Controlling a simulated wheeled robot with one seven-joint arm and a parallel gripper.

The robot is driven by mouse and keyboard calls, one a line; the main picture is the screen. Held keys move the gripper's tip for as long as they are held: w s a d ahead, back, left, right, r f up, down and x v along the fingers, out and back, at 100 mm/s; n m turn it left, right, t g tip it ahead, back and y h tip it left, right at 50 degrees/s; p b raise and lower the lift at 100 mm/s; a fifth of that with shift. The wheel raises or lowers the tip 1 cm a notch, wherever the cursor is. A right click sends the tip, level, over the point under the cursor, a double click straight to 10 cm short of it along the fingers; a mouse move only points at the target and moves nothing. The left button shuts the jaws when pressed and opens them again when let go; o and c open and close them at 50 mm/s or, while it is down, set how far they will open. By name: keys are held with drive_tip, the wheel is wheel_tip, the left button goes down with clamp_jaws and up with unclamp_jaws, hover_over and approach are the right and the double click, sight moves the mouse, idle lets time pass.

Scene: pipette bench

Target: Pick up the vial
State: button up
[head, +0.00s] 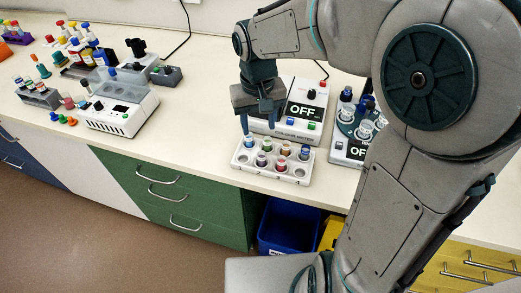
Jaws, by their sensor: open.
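Several small capped vials stand upright in a white rack (271,173) near the front edge of the bench. One with a blue cap (249,140) is at the rack's back left, just below my gripper. Others have dark, brown and blue tops; which of them is the task's vial I cannot tell. My gripper (258,122) points down over the rack's back left, its fingers apart. The fingertips are close to the blue-capped vial, and whether they touch it is unclear from this view. Nothing is visibly held.
A white device reading OFF (288,129) stands right behind the rack, close to my gripper. Another device with dark-capped vials (343,149) is to the right. A white instrument (118,105) stands left. The bench between is clear.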

hover_over(262, 153)
wheel_tip(262, 153, down, 8)
drive_tip(key=f, duration=0.2)
drive_tip(key=s+f, duration=0.1)
drive_tip(key=shift+f+p, duration=0.35)
drive_tip(key=shift+f, duration=0.6)
clamp_jaws()
